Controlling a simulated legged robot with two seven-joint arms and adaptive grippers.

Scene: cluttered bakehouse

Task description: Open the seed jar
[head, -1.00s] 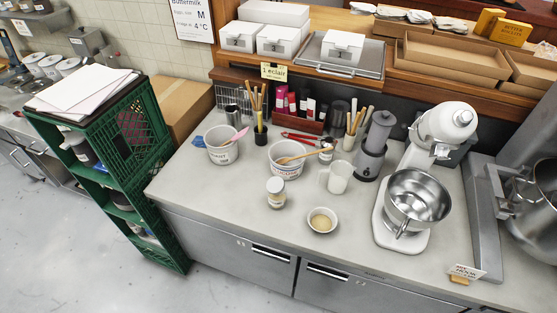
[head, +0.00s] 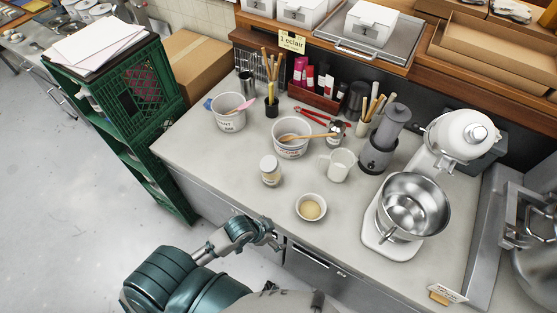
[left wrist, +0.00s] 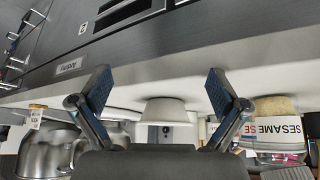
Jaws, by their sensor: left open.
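The seed jar (head: 270,171) stands upright on the counter, a small clear jar with a pale lid and light contents. In the left wrist view, which is upside down, the jar (left wrist: 276,136) shows at the right with "SESAME SE" readable on its label. Its lid is hard to make out there. My left gripper (head: 272,236) is at the counter's front edge, in front of the jar and apart from it. In the left wrist view its two fingers (left wrist: 160,92) are spread, with nothing between them. My right gripper is not in view.
A small bowl of pale grains (head: 311,208) stands right of the jar. A white mug (head: 338,166) and a tub with a wooden spoon (head: 290,138) stand behind. A mixer with a steel bowl (head: 414,205) is at right. Bare counter (head: 215,160) lies left.

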